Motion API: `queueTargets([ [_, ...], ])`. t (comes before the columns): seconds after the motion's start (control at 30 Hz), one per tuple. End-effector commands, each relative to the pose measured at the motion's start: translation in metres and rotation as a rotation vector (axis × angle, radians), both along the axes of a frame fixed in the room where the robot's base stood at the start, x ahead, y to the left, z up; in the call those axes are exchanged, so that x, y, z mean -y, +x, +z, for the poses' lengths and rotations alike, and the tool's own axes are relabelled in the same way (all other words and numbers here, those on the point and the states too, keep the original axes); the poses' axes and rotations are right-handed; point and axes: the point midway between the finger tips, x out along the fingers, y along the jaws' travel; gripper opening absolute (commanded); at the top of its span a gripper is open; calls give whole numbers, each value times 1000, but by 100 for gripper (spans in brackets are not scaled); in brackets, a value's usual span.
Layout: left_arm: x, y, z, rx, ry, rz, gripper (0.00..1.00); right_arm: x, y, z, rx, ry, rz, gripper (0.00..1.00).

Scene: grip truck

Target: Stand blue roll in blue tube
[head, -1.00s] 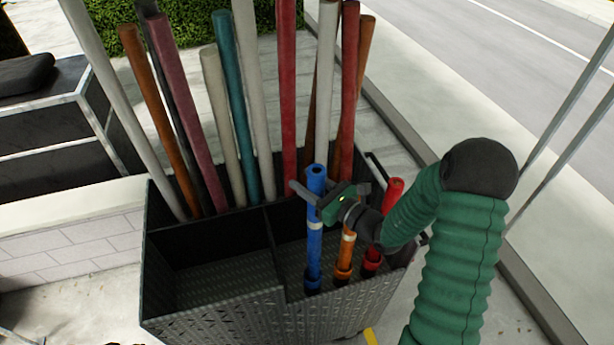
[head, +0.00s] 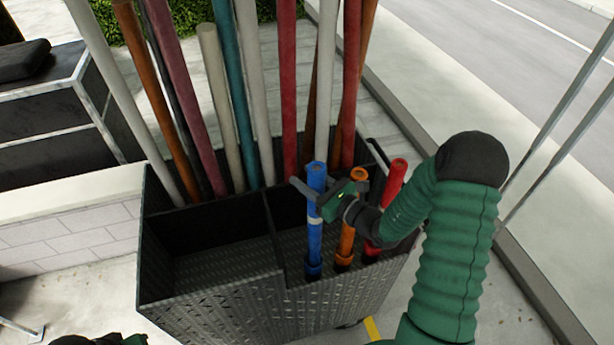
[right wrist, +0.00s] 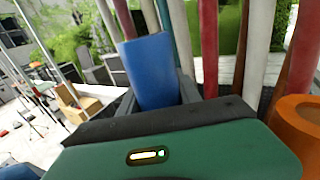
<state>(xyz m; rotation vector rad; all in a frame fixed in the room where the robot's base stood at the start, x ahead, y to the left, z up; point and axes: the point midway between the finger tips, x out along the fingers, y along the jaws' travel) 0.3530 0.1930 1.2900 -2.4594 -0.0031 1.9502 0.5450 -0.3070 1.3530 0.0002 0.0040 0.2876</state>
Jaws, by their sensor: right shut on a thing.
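The blue roll (head: 315,240) stands close to upright in the right front compartment of the dark bin, with a pale band around it. Its lower end meets the blue tube (head: 313,270) and looks to be inside it; how deep I cannot tell. My right gripper (head: 316,197) is shut on the roll's upper part, coming from the right. In the right wrist view the roll's top (right wrist: 153,70) leans slightly between the fingers. My left gripper is out of view; only a bit of green and black arm shows at the bottom left.
An orange roll (head: 347,238) and a red roll (head: 392,190) stand just right of the blue one, close to my right wrist. Several long rolls stand in the bin's back. The left front compartment (head: 205,262) is empty.

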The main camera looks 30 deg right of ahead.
Motion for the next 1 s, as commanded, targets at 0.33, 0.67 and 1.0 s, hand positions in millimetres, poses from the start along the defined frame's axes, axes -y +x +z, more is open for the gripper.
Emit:
queueTargets([
  [0.33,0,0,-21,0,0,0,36,1,0,-24,1,1,1,0],
  [0.67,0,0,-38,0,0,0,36,1,0,-43,1,1,1,0],
  [1.0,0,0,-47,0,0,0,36,0,0,-54,1,0,1,0],
])
